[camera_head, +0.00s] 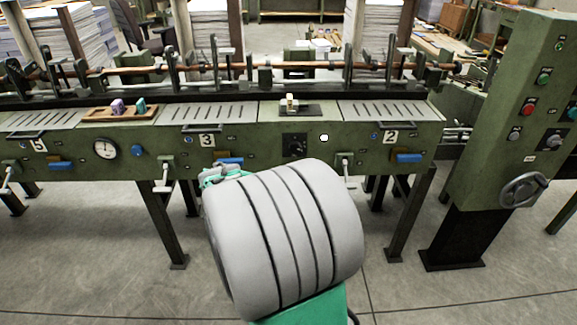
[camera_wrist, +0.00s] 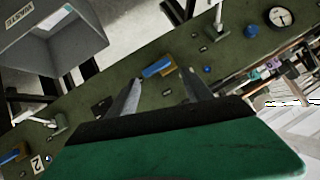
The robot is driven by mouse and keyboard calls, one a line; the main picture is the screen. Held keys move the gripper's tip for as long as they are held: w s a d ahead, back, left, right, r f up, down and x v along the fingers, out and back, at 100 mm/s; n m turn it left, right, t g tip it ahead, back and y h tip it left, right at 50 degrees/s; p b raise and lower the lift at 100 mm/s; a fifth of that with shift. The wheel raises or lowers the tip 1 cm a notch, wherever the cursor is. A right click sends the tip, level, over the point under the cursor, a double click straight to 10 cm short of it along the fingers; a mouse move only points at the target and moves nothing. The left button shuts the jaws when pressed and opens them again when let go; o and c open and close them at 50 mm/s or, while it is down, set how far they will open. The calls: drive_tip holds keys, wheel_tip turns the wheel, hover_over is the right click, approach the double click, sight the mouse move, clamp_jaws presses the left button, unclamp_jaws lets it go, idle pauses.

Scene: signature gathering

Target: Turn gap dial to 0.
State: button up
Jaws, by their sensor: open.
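A black dial (camera_head: 294,146) on a dark square plate sits on the green machine front, between the number 3 and number 2 plates. Its markings are too small to read, so I cannot tell its setting or confirm it is the gap dial. A dark patch left of my fingers in the wrist view may be the same dial (camera_wrist: 100,107). My gripper (camera_wrist: 161,76) is open, with its two fingers apart and nothing held. A blue handle (camera_wrist: 158,67) shows beyond the gap between the fingertips. In the head view my arm hides the fingers.
A round white gauge (camera_head: 105,148) is at the left. White-knobbed levers (camera_head: 345,160) and blue handles (camera_head: 408,158) stick out from the front. A green control post (camera_head: 487,150) with buttons and a handwheel (camera_head: 524,190) stands at the right. The floor in front looks clear.

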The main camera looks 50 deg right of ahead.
drive_tip(key=s+d+f+m+h+b, duration=0.1)
drive_tip(key=d+f+m+h+b, duration=0.3)
drive_tip(key=d, duration=0.7)
drive_tip(key=m+t+h, duration=0.1)
drive_tip(key=m+h, duration=0.3)
approach(294, 149)
drive_tip(key=d, duration=0.1)
drive_tip(key=x, duration=0.7)
drive_tip(key=shift+w+d, duration=0.15)
drive_tip(key=shift+w, duration=0.25)
drive_tip(key=shift+c, duration=0.3)
clamp_jaws()
